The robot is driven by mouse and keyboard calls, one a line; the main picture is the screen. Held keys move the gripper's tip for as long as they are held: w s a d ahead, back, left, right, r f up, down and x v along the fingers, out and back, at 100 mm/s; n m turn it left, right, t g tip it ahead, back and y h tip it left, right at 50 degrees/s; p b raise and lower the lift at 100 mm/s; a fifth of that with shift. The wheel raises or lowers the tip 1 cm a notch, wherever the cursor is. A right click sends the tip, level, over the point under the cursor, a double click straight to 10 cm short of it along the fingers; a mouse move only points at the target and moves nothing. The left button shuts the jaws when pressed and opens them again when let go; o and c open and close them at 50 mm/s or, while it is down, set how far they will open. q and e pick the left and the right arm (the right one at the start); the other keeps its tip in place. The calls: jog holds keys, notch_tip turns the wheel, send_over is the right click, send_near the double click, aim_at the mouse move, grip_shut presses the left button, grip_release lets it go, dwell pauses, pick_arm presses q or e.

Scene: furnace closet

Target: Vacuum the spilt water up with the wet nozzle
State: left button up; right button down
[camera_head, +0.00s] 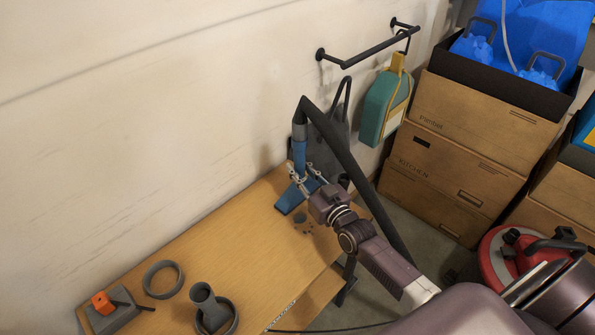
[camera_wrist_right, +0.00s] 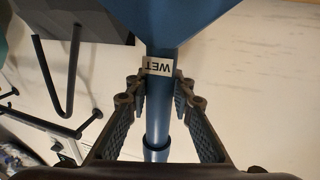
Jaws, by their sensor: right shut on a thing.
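The blue wet nozzle (camera_head: 290,201) has a wide foot and a tube, and its label in the right wrist view reads "WET" (camera_wrist_right: 158,66). My right gripper (camera_head: 306,181) is shut on the nozzle's tube, with a finger on each side in the right wrist view (camera_wrist_right: 160,92). The nozzle is upright at the far end of the wooden bench (camera_head: 215,245); I cannot tell whether its foot touches the top. A black hose (camera_head: 352,165) runs from the tube's top down to the right. Dark wet-looking patches (camera_head: 302,222) lie just in front of the foot. My left gripper is not in view.
A grey ring (camera_head: 163,280), a grey round-tube attachment (camera_head: 205,298) and a grey tool with an orange part (camera_head: 103,303) lie on the near bench. A red vacuum (camera_head: 497,262) stands right. Boxes (camera_head: 450,150) are stacked behind; a dustpan (camera_head: 382,105) hangs on the wall.

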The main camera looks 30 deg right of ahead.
jog(key=shift+s+r, duration=0.1)
jog(key=shift+s+d+p, duration=0.2)
jog(key=shift+s+p, duration=0.1)
jog(key=shift+s, duration=0.25)
jog(key=shift+s+d+p, duration=0.2)
jog(key=shift+s+p, duration=0.1)
jog(key=shift+s, duration=0.25)
jog(key=shift+s+d, duration=0.15)
jog(key=shift+s, duration=0.3)
jog(key=shift+r+p, duration=2.45)
jog(key=shift+p, duration=0.1)
